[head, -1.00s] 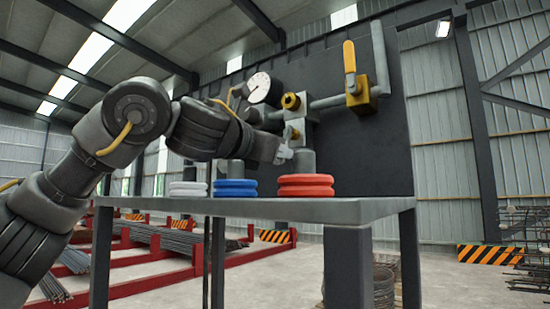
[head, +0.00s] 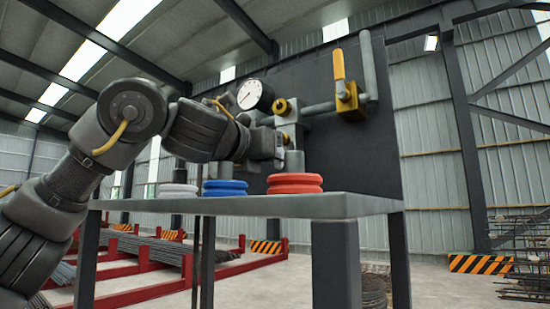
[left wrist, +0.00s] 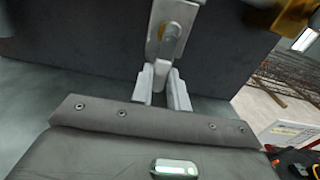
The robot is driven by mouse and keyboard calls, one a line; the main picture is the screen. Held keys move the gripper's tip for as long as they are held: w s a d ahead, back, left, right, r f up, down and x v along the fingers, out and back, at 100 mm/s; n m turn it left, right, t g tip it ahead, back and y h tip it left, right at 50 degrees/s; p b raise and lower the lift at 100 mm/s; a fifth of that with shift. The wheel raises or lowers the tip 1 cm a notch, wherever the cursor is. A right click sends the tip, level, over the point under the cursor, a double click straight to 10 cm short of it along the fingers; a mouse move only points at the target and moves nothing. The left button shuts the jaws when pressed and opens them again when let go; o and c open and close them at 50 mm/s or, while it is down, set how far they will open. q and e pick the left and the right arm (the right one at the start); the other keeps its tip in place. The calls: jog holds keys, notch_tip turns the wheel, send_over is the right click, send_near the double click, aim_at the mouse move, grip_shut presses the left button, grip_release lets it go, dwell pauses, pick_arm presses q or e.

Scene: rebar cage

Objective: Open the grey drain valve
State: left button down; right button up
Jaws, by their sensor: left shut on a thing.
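The grey drain valve's flat metal handle (left wrist: 172,28) hangs down at the top centre of the left wrist view, with a slot near its lower end. My left gripper (left wrist: 165,80) is shut on this lower end, one finger on each side. In the head view my left gripper (head: 281,146) is at the pipework above the table, just above and behind the red rings, and the handle is hidden or too small to make out there. My right gripper is in neither view.
A yellow-handled valve (head: 341,75) is higher on the dark panel (head: 375,150), right of a pressure gauge (head: 254,95). White (head: 178,190), blue (head: 225,187) and red rings (head: 295,183) stand along the table (head: 330,205) under my left forearm.

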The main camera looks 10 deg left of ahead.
pick_arm(q)
jog(key=shift+s+r, duration=0.1)
jog(key=shift+r, duration=0.05)
jog(key=c, duration=1.5)
grip_release()
jog(key=shift+o, duration=0.7)
jog(key=shift+s+a, duration=0.1)
jog(key=shift+s, duration=0.15)
jog(key=shift+w, duration=0.2)
